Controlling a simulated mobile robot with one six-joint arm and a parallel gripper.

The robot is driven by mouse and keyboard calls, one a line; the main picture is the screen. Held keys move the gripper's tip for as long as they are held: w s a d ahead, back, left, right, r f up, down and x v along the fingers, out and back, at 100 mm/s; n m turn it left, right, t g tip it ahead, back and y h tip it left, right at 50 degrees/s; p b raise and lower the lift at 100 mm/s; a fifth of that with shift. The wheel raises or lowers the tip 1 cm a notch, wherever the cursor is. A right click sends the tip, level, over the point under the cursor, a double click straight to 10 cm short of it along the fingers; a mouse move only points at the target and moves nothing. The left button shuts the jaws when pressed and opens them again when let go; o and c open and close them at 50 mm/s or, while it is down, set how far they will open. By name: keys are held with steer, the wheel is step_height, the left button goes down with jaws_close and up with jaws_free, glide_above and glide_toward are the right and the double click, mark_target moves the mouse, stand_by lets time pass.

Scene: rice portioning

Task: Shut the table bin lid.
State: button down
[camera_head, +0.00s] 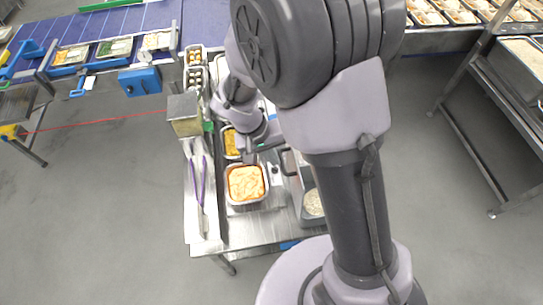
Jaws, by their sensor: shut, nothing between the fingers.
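A grey bin (300,207) stands on the right of the steel table, partly behind my arm. Its front part is open and shows pale grains like rice (314,203). Its rear part and its lid are mostly hidden, so I cannot tell the lid's exact position. My gripper (250,156) is shut and empty. It points down behind the orange-filled pan, to the left of the bin, and appears apart from it.
A square pan (262,171) with orange food sits on a scale-like base (273,206). A yellow-filled pan (230,144) is behind it. Purple-handled tongs (203,184) lie at the left, near a boxy container (184,107). A blue conveyor (205,22) runs behind.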

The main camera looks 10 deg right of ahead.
steer(key=d+f+y+p, duration=0.2)
steer(key=d+y, duration=0.2)
steer(key=d, duration=1.5)
steer(key=d+f+y+b, duration=0.3)
steer(key=d+f+b, duration=0.9)
steer(key=f, duration=0.5)
steer(key=shift+d+f+y, duration=0.2)
steer(key=shift+d+y, duration=0.2)
steer(key=shift+d, duration=0.4)
